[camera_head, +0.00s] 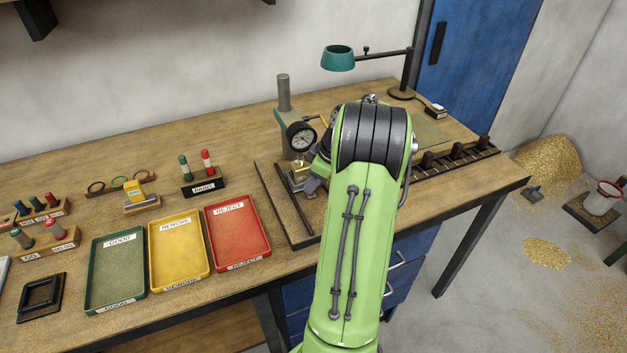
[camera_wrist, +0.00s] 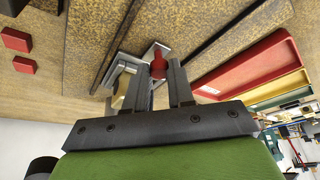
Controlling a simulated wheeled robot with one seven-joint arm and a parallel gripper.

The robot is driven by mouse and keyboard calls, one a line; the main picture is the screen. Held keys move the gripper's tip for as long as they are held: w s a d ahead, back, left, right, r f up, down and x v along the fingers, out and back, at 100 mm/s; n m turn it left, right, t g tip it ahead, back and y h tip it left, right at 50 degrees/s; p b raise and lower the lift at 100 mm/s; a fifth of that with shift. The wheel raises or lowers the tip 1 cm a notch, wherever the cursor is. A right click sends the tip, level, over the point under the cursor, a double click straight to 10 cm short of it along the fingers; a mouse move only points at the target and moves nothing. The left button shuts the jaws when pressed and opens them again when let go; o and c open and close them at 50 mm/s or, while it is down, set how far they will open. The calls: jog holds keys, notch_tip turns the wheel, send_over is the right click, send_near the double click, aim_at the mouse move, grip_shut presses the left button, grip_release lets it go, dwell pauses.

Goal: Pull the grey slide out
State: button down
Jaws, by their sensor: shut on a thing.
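My gripper (camera_wrist: 161,82) shows in the wrist view with its two dark fingers close together at a small grey metal fixture. A red knob (camera_wrist: 158,65) sits between the fingertips. The grey slide (camera_wrist: 155,49) appears as pale grey metal around and behind the knob; the fingers hide part of it. A brass-coloured part (camera_wrist: 120,99) shows just left of the fingers. In the head view my green arm covers most of the fixture; a brass piece (camera_head: 299,174) shows below the dial gauge (camera_head: 300,136).
Green (camera_head: 117,299), yellow (camera_head: 180,284) and red (camera_head: 240,264) trays lie left of my arm. The gauge's post (camera_head: 283,92) stands behind the fixture. A teal lamp (camera_head: 338,58) overhangs the back. A slotted dark rack (camera_head: 455,158) lies at the right.

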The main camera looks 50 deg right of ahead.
jog(key=s+a+b, duration=0.1)
jog(key=s+a, duration=0.1)
jog(key=s, duration=0.1)
jog(key=s+a+b, duration=0.2)
jog(key=s, duration=0.1)
jog(key=s+a+b, duration=0.1)
jog(key=s+a, duration=0.1)
jog(key=s, duration=0.2)
jog(key=shift+b, duration=0.4)
jog(key=c, duration=1)
grip_release()
jog(key=shift+s+a, duration=0.1)
jog(key=shift+s, duration=0.1)
jog(key=shift+w, duration=0.1)
jog(key=shift+r, duration=0.35)
jog(key=p+v, duration=0.4)
jog(key=v, duration=0.3)
jog(key=p+v, duration=0.4)
jog(key=v, duration=0.4)
jog(key=shift+s, duration=0.25)
